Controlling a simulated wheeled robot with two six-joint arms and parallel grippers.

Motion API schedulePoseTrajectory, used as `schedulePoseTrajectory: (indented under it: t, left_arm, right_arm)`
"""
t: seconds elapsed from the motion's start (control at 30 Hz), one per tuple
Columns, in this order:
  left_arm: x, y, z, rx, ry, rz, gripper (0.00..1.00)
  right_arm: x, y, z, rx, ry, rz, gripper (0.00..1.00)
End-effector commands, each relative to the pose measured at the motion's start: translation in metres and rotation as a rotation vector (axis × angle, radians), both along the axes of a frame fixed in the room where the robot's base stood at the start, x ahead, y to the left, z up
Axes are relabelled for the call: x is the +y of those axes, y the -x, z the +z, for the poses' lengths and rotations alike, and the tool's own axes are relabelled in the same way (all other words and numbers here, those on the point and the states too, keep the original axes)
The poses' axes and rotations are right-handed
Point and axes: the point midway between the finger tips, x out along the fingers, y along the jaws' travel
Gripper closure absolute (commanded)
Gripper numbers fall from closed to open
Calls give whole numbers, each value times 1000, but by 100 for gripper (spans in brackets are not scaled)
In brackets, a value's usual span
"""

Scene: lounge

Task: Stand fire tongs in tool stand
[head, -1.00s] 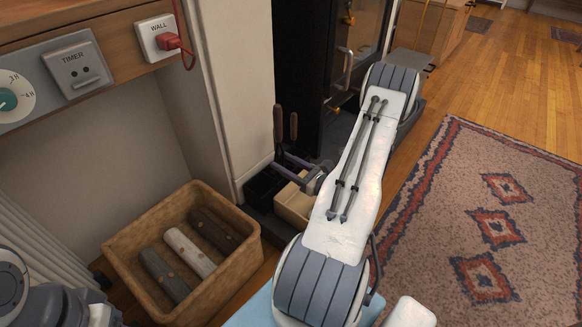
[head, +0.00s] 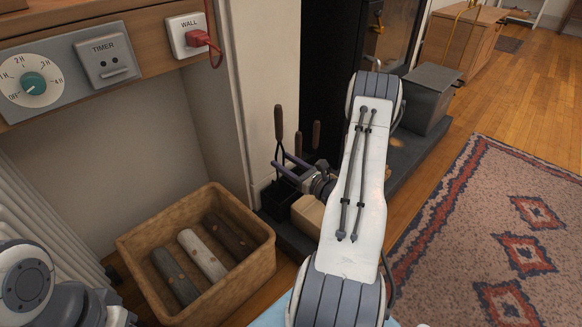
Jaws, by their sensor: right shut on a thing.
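My right gripper (head: 280,159) is shut on a dark thin tool with a wooden handle (head: 279,122), seemingly the fire tongs. The handle points up, and the thin dark legs drop between the fingers; their lower ends are hard to make out. A black open-topped box, seemingly the tool stand (head: 258,208), sits low beside the wall, below and left of the gripper. I cannot tell whether the tongs touch it. A second wooden handle (head: 316,135) stands upright just right of the held one. My right forearm hides much behind it. My left gripper is out of view.
A wicker basket (head: 262,262) with several logs (head: 202,255) stands at the lower left. A beige block (head: 307,215) sits right of the stand. A grey box (head: 432,88) is on the dark hearth. A patterned rug (head: 455,215) covers the right floor.

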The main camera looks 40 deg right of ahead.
Motion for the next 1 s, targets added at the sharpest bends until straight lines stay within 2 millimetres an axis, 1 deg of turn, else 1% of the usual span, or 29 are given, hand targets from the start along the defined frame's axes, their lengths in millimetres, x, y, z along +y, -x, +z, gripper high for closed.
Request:
schedulePoseTrajectory:
  t: [0.13,0.2,0.7,1.0]
  left_arm:
    - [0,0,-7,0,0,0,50]
    - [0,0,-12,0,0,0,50]
    - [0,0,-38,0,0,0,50]
    - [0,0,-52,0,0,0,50]
  right_arm:
    - [2,-11,-5,-2,1,1,100]
    - [1,-10,-13,-1,-1,-1,100]
    - [1,-10,-53,-2,-1,-1,100]
    - [1,-10,-74,-3,1,-1,100]
